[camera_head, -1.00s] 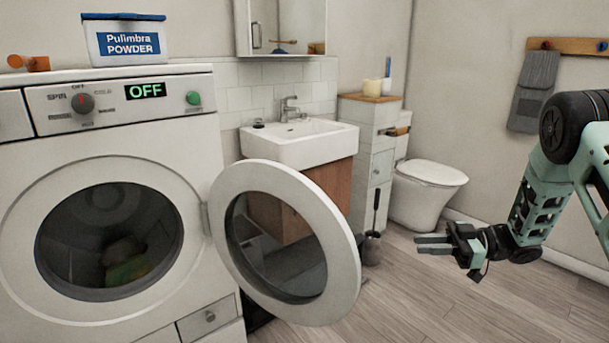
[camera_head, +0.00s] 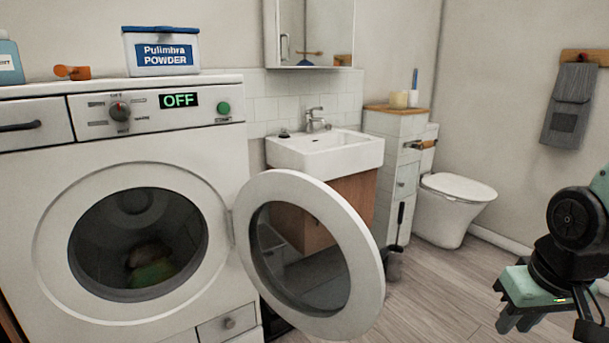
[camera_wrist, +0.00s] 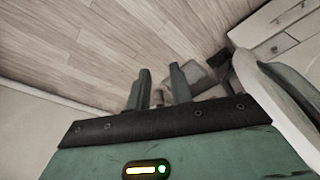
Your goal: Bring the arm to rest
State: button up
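My gripper (camera_head: 515,322) is at the lower right of the head view, above the wooden floor, with its fingers pointing down and left. The arm is folded in close at the right edge. In the wrist view, the two dark fingers (camera_wrist: 160,90) stand apart with a gap between them. I see nothing held in the gap. Part of the arm is outside the head view.
The washing machine (camera_head: 150,165) stands at left, its round door (camera_head: 374,262) swung open and cloth (camera_head: 150,270) in its drum. A sink (camera_head: 325,155), cabinet (camera_head: 398,150) and toilet (camera_head: 450,200) stand behind. The floor (camera_head: 440,290) between door and gripper is clear.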

jog(key=s+a+r+n+g, duration=0.1)
jog(key=s+a+n, duration=0.4)
jog(key=a, duration=0.4)
jog(key=s+a+r+n+g, duration=0.1)
jog(key=s+a+n+g, duration=0.15)
jog(key=s+a, duration=0.6)
notch_tip(320, 180, up, 19)
jog(key=p, duration=1.8)
jog(key=shift+w+a+f+t+y, duration=0.25)
jog(key=shift+a+t+y, duration=0.1)
jog(key=shift+t, duration=0.1)
jog(key=shift+a, duration=0.1)
